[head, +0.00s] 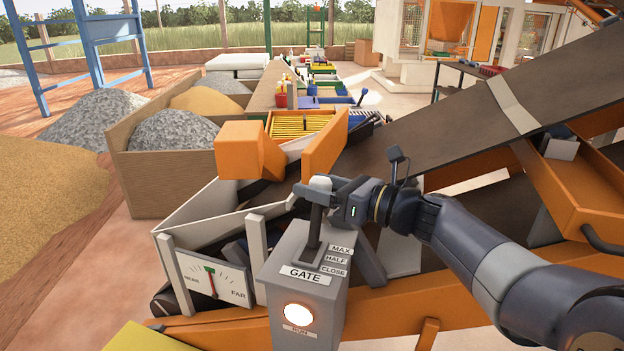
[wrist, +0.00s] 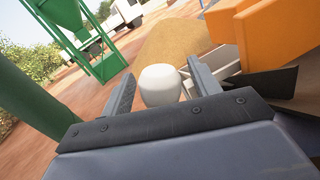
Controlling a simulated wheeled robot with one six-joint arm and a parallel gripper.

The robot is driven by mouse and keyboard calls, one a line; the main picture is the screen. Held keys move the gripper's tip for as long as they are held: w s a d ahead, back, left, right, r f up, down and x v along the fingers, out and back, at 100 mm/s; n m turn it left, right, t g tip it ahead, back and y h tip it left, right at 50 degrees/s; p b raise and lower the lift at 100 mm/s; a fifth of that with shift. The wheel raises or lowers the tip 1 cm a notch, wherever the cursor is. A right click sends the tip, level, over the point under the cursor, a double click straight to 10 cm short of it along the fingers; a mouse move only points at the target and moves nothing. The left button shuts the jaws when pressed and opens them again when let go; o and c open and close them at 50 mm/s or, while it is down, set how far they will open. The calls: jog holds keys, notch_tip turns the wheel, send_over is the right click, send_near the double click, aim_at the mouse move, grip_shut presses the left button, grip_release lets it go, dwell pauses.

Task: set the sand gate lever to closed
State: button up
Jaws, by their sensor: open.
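The sand gate lever is a dark upright bar with a white knob (head: 320,183), rising from the slot on top of a grey box marked GATE (head: 307,275). Labels MAX, HALF and CLOSE (head: 333,271) run down the box's right side, and the lever leans toward the far MAX end. My gripper (head: 312,192) is at the knob, coming from the right. In the wrist view the white knob (wrist: 160,86) sits between the two open fingers (wrist: 160,92). I cannot tell whether either finger touches it.
A lit round RUN button (head: 298,315) is on the box's front. A NEAR–FAR dial (head: 212,280) stands to its left. The conveyor belt (head: 440,125) rises behind my arm, and an orange block (head: 240,150) stands beyond the lever. Sand and gravel piles lie at the left.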

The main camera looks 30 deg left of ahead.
jog(key=shift+a, duration=0.75)
jog(key=shift+c, duration=0.6)
grip_shut()
